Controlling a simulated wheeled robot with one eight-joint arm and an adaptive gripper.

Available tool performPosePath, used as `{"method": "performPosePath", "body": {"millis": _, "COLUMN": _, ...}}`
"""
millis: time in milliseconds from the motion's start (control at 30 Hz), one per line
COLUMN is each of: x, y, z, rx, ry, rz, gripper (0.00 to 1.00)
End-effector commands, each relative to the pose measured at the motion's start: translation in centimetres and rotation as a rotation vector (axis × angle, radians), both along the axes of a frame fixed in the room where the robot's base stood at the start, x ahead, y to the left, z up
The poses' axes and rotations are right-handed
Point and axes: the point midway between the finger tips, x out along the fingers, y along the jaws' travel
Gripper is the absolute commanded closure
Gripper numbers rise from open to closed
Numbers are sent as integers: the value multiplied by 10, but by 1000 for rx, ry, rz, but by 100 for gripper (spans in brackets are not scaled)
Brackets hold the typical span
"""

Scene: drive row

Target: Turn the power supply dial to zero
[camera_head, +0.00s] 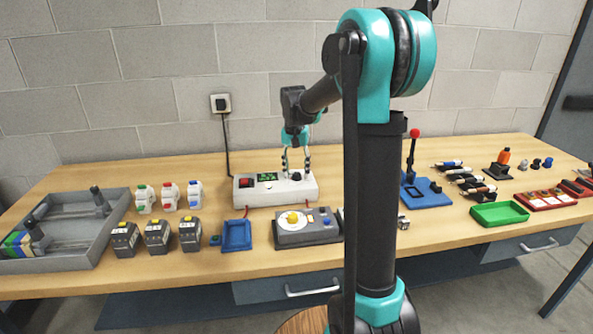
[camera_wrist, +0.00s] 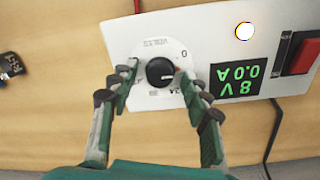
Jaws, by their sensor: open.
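The power supply (camera_head: 258,193) is a white box on the bench, with a red switch, a green display and a black dial (camera_head: 296,176). In the wrist view the black dial (camera_wrist: 160,71) sits on a round white scale plate marked VOLTS, with a 0 at its upper right. The green display (camera_wrist: 236,80) appears upside down and reads 8V and 0.0A. My gripper (camera_wrist: 154,76) is open, with one fingertip on each side of the dial. I cannot tell whether the fingertips touch it. My gripper also shows above the dial in the head view (camera_head: 297,163).
A red switch (camera_wrist: 304,56) and a lit round lamp (camera_wrist: 244,31) are on the panel. A blue joystick base (camera_head: 427,193) stands to the right. A cord runs to the wall socket (camera_head: 221,103).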

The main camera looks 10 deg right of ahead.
Motion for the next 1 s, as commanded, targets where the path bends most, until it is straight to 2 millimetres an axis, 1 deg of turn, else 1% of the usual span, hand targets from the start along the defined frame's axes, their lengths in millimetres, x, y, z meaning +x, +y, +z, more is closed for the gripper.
{"method": "performPosePath", "body": {"millis": 133, "x": 0, "y": 0, "z": 0, "rx": 0, "ry": 0, "rz": 0, "gripper": 52}}
{"method": "performPosePath", "body": {"millis": 167, "x": 0, "y": 0, "z": 0, "rx": 0, "ry": 0, "rz": 0, "gripper": 55}}
{"method": "performPosePath", "body": {"millis": 500, "x": 0, "y": 0, "z": 0, "rx": 0, "ry": 0, "rz": 0, "gripper": 97}}
{"method": "performPosePath", "body": {"millis": 533, "x": 0, "y": 0, "z": 0, "rx": 0, "ry": 0, "rz": 0, "gripper": 100}}
{"method": "performPosePath", "body": {"millis": 767, "x": 0, "y": 0, "z": 0, "rx": 0, "ry": 0, "rz": 19, "gripper": 100}}
{"method": "performPosePath", "body": {"millis": 1000, "x": 0, "y": 0, "z": 0, "rx": 0, "ry": 0, "rz": 131, "gripper": 100}}
